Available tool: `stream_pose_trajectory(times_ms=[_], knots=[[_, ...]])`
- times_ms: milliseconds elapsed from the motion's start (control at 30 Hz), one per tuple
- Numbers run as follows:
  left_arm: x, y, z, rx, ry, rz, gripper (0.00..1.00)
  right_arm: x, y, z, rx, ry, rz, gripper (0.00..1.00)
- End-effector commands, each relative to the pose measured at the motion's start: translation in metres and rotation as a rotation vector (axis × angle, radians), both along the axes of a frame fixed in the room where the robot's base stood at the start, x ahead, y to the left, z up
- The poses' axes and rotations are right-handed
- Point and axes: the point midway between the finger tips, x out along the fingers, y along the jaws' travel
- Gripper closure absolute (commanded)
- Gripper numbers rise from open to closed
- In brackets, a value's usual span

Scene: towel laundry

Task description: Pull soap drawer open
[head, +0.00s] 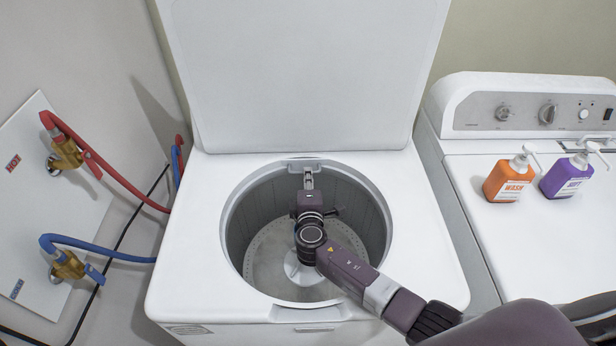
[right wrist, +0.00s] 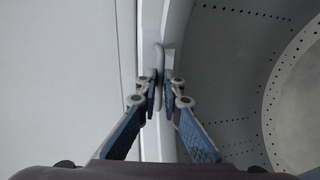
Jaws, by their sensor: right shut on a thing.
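The washer (head: 180,250) stands with its lid (head: 305,75) up and its round drum opening uncovered. The soap drawer (head: 294,164) is a small light piece at the back rim of the opening, mostly hidden by my gripper. My right gripper (head: 308,179) reaches across the drum to this back rim. In the right wrist view, its blue-padded fingers (right wrist: 160,92) are shut on a thin, light upright piece, the soap drawer's handle (right wrist: 159,60). I cannot tell how far the drawer is out. My left gripper is not in view.
The metal drum (head: 262,262) is empty apart from my arm above it. A second white machine (head: 560,245) at right carries an orange wash bottle (head: 508,182) and a purple wash bottle (head: 566,178). Red (head: 125,187) and blue (head: 105,247) hoses run along the left wall.

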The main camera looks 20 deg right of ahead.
Motion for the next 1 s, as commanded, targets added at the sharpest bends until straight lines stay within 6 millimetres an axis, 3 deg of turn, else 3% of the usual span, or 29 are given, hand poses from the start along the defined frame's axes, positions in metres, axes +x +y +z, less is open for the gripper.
stream_pose_trajectory(times_ms=[100, 400, 700, 733, 867, 1000], knots=[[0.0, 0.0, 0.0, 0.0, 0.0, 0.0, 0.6, -0.004, 0.001, -0.001, 0.0, 0.001, 0.0, 1.0], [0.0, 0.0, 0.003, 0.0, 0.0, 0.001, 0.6, -0.039, 0.011, -0.001, 0.001, 0.001, 0.0, 1.0], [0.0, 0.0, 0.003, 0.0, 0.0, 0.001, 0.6, -0.04, 0.011, 0.0, -0.001, 0.0, -0.001, 1.0], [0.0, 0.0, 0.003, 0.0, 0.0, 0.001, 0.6, -0.04, 0.011, 0.0, -0.001, 0.0, -0.001, 0.9], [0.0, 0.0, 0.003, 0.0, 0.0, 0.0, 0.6, -0.04, 0.011, 0.0, -0.001, 0.0, 0.0, 0.76], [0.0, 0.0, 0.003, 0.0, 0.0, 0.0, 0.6, -0.04, 0.011, 0.0, -0.001, 0.0, 0.0, 0.76]])
